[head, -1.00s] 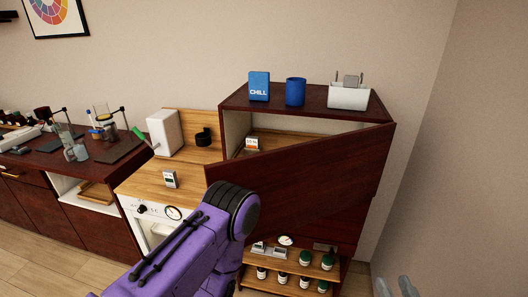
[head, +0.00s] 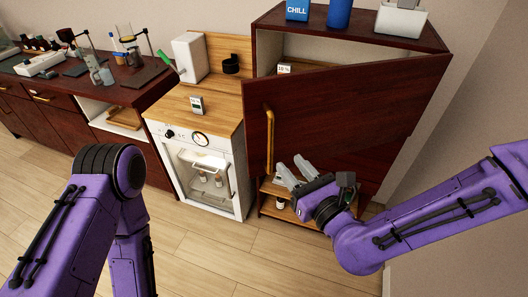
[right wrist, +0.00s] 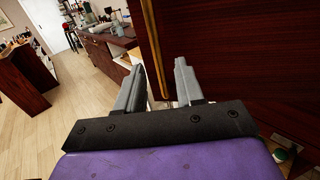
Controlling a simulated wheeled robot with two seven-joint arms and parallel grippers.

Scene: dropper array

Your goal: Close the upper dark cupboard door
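The upper dark cupboard door (head: 350,112) is ajar. It is hinged at the right, and its left edge stands out from the cupboard (head: 345,30), leaving a gap at the top left. A brass bar handle (head: 268,140) runs upright near its left edge. My right gripper (head: 289,168) is open and empty, just in front of the door's lower part, to the right of the handle's lower end. In the right wrist view, the door (right wrist: 240,50) fills the right side, and the handle (right wrist: 157,50) shows beyond and between the parted fingers (right wrist: 157,72). My left gripper is outside the view.
A blue CHILL box (head: 297,9), a blue cup (head: 339,13) and a white holder (head: 401,18) stand on the cupboard top. A lower shelf (head: 285,213) holds small bottles. A white oven-like unit (head: 205,165) stands left of the cupboard. The floor (head: 230,262) in front is clear.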

